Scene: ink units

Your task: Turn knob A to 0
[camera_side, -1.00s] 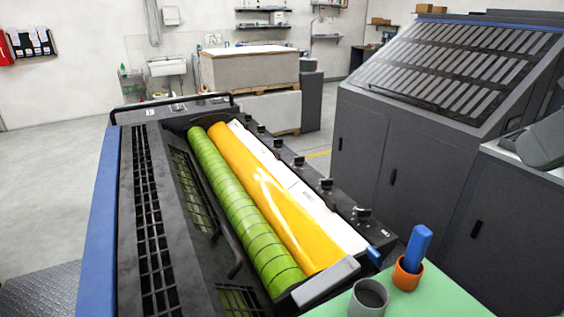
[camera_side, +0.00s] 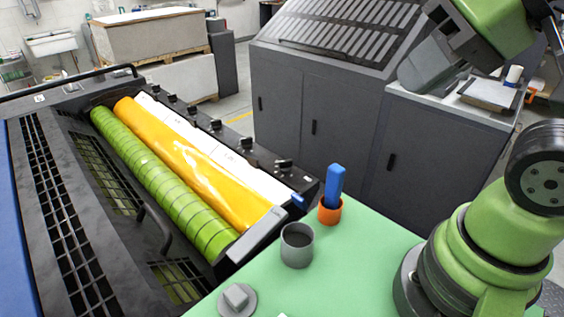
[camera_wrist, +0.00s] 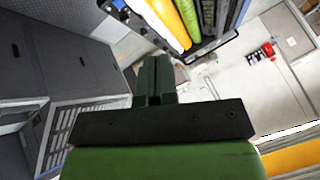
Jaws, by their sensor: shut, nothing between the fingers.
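The ink unit shows in the side view with a row of several black knobs along its right-hand rail. The nearest knob (camera_side: 284,165) is by the blue-tipped end, and another knob (camera_side: 246,144) is just behind it. The knob letters and scale marks are too small to read, so I cannot tell which is knob A or where it points. In the wrist view my gripper (camera_wrist: 153,62) is shut and empty, and the unit's yellow roller (camera_wrist: 166,20) is beyond it at the top. My gripper is apart from the knobs.
A green table (camera_side: 340,265) is in front of the unit. It bears a grey cup (camera_side: 297,247), an orange cup (camera_side: 330,212) with a blue object (camera_side: 336,185) in it, and a grey disc with a block (camera_side: 237,300). Dark cabinets (camera_side: 320,120) stand behind.

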